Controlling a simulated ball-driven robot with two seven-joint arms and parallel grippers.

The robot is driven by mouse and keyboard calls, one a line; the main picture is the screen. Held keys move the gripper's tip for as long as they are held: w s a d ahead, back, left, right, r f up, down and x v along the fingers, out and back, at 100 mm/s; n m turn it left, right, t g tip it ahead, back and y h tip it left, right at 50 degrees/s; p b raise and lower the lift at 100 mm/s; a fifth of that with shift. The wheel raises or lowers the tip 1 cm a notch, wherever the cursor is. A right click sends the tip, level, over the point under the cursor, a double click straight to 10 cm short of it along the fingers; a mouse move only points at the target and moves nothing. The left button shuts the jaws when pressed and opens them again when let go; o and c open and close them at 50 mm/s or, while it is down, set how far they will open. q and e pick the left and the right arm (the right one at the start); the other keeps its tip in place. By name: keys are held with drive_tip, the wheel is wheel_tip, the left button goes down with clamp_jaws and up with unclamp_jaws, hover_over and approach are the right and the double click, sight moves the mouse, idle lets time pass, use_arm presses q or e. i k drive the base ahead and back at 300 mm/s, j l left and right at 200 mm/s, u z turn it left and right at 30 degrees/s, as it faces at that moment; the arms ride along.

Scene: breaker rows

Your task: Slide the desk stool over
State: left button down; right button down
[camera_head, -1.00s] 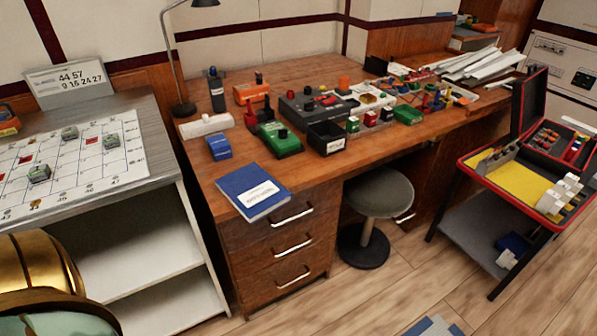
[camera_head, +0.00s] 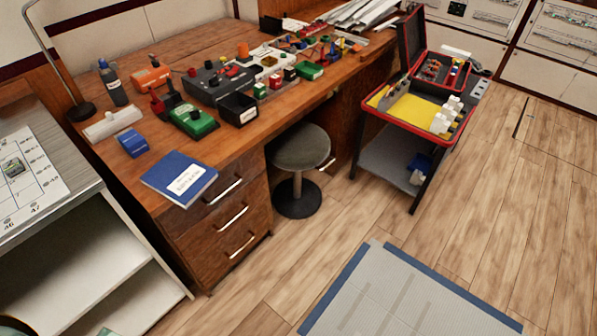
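The desk stool (camera_head: 301,148) has a round grey seat on a post with a dark round base (camera_head: 297,199). It stands upright on the wood floor, with the back of its seat partly under the wooden desk (camera_head: 233,140), between the drawer unit (camera_head: 226,213) and the wheeled-looking stand on the right. Neither of my grippers is in view. A small bit of my own body shows at the bottom left corner.
A red-edged stand (camera_head: 415,125) with an open case is right of the stool. A white shelf unit (camera_head: 108,262) is at left. A grey mat with blue edges (camera_head: 400,300) lies in front. The floor between stool and mat is clear.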

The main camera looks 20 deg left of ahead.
sight(304, 146)
drive_tip(key=u, duration=0.4)
drive_tip(key=i+u, duration=0.15)
drive_tip(key=u, duration=0.25)
drive_tip(key=i+u, duration=0.1)
drive_tip(key=u, duration=0.3)
drive_tip(key=i+l+u, duration=0.85)
drive_tip(key=i+l, duration=0.45)
drive_tip(key=l, duration=0.2)
